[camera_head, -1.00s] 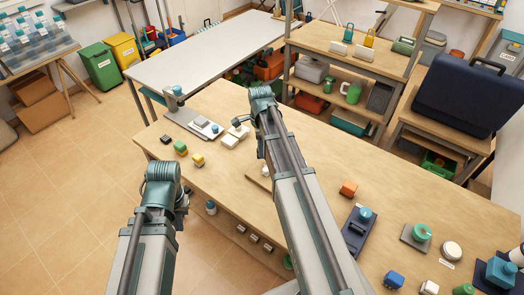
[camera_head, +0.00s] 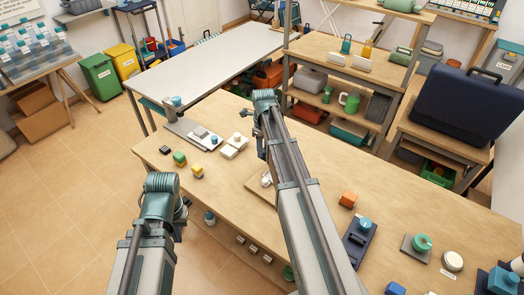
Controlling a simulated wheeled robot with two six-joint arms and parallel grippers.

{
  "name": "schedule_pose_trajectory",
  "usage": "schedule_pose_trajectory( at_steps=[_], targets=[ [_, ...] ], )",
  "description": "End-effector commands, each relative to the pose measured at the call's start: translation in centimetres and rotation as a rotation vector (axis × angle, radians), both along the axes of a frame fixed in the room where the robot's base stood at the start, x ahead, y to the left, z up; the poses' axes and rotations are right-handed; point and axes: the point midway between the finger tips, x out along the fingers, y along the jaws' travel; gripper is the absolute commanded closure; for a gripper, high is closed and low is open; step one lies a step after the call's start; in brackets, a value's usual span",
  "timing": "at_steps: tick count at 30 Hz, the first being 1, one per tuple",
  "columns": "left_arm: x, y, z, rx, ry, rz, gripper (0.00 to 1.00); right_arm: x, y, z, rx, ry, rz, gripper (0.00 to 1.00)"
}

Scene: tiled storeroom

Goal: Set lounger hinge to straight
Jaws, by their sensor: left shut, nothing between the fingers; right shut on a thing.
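I cannot tell for sure which thing is the lounger. A small two-part white object (camera_head: 234,146) lies on the wooden table, left of my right forearm. Another small pale piece (camera_head: 266,180) on a thin wooden board (camera_head: 256,187) is partly hidden by that forearm. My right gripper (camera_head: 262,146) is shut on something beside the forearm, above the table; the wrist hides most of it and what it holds. My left gripper (camera_head: 185,204) is shut and empty, off the table's front left edge, mostly hidden behind its wrist.
The wooden table (camera_head: 420,218) also bears green (camera_head: 179,158) and yellow (camera_head: 197,170) blocks, an orange block (camera_head: 347,199), a dark blue fixture (camera_head: 358,240) and a round green part (camera_head: 421,243). A shelf (camera_head: 345,72) stands behind. Tiled floor (camera_head: 80,190) is free at left.

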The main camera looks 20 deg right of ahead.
Motion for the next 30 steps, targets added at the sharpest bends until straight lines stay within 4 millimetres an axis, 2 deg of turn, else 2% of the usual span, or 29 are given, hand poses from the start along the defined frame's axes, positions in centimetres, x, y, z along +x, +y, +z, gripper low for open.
schedule_pose_trajectory(
  at_steps=[20,21,26,30],
  targets=[
    [0.00,0.00,0.00,0.000,0.000,0.000,1.00,0.18,-0.38,0.00,-0.001,0.000,-0.057,1.00],
    [0.00,0.00,0.00,0.000,0.000,0.000,1.00,0.19,-0.39,0.00,-0.001,0.000,-0.057,0.58],
    [0.00,0.00,0.00,0.000,0.000,0.000,1.00,0.18,-0.37,0.00,-0.001,0.000,-0.056,0.31],
    [0.00,0.00,0.00,0.000,0.000,0.000,1.00,0.18,-0.34,0.00,-0.001,0.000,-0.055,0.31]
  ],
)
